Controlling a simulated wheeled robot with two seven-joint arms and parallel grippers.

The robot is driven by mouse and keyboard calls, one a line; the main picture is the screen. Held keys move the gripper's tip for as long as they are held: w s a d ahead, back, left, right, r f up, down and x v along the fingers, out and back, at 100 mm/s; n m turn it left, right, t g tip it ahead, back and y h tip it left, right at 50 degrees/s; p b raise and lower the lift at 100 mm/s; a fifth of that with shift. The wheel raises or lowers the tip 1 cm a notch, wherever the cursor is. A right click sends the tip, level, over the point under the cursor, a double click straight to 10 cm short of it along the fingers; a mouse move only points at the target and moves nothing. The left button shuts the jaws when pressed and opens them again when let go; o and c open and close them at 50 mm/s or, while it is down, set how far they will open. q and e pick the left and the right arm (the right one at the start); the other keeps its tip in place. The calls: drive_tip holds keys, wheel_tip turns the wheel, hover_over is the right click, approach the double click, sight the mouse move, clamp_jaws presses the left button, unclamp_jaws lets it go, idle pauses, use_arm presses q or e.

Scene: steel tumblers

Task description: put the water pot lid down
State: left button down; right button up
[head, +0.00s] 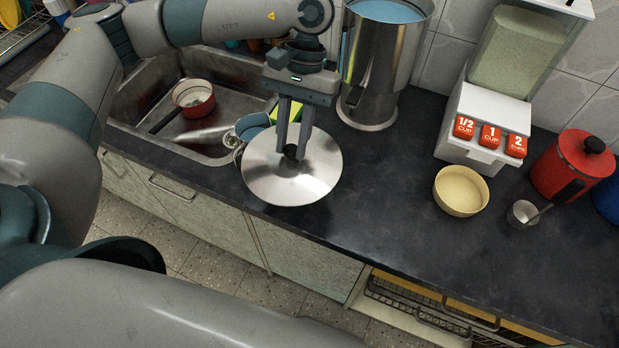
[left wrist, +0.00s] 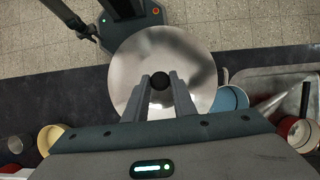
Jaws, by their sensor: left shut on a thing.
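The water pot lid (head: 265,181) is a round, shiny steel disc with a black knob. My left gripper (head: 291,150) comes down from above and is shut on the knob. In the left wrist view the lid (left wrist: 135,75) shows under the gripper (left wrist: 161,84), with the black knob between the fingertips. The lid lies over the counter's front edge, beside the sink; I cannot tell whether it touches the counter. The tall steel water pot (head: 372,65) stands behind the lid without a cover, and bluish water shows inside. My right gripper is not in view.
The sink (head: 225,77) with a red pan (head: 193,98) is at the left. A blue cup (head: 252,127) is close to the lid. A cream bowl (head: 461,190), small metal cup (head: 522,213), rice dispenser (head: 478,125) and red canister (head: 570,165) stand right. The dark counter (head: 385,175) between is clear.

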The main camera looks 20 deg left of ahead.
sight(320, 184)
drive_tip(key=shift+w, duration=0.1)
